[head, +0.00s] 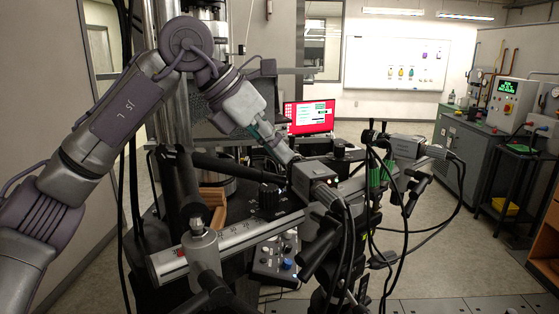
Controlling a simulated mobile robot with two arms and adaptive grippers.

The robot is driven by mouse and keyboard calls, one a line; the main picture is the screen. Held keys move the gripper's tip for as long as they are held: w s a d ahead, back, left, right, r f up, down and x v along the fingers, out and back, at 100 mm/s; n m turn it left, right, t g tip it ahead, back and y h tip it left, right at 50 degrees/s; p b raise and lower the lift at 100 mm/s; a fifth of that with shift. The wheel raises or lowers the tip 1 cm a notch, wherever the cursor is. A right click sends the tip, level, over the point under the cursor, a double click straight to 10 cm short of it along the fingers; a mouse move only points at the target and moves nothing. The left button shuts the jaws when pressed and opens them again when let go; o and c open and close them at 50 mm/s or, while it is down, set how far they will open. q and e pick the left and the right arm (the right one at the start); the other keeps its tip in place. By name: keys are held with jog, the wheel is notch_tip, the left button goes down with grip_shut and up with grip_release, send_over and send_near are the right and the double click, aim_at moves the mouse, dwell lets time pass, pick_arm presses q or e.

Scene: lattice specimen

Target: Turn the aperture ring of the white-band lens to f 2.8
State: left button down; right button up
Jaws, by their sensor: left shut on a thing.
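My left gripper (287,154) reaches down from the upper left to the back end of a dark box-shaped camera (314,183) on the rail. Its fingers are closed on a small part there, at the camera's lens end. The gripper and camera body hide most of that lens, and I cannot make out a white band, the aperture ring's marks or its f-number. A second, grey camera (406,147) sits further right on the rig. My right gripper is not in view.
A scaled rail (235,235) crosses in front, with a clamp post (202,255) on it. A control box with knobs (275,258) lies below. Black cables hang around the cameras. A red screen (309,117) stands behind. The floor to the right is open.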

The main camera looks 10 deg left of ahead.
pick_arm(q)
jog(key=c, duration=1.3)
grip_release()
jog(key=shift+o, duration=0.3)
